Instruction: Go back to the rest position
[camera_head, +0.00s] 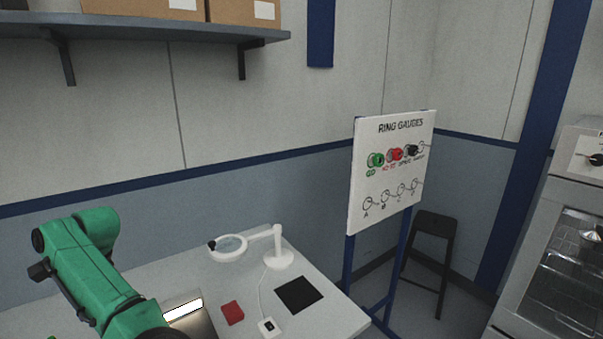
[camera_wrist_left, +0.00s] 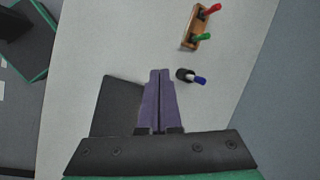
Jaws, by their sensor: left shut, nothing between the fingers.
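My left arm, green with black joints, comes in from the left in the head view and runs down past the bottom edge; its gripper is out of that view. In the left wrist view my left gripper (camera_wrist_left: 159,73) is shut, its two purple fingers together with nothing between them. It is over the pale table (camera_wrist_left: 130,35), with a dark flat pad (camera_wrist_left: 115,105) partly hidden behind the fingers. My right arm and gripper show in neither view.
A wooden holder (camera_wrist_left: 193,36) with red and green handled pieces and a black-and-blue piece (camera_wrist_left: 190,76) are close ahead of the fingers. A magnifier lamp (camera_head: 279,258), red block (camera_head: 232,313) and black mat (camera_head: 298,294) are on the table. A sign (camera_head: 391,172) stands beyond.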

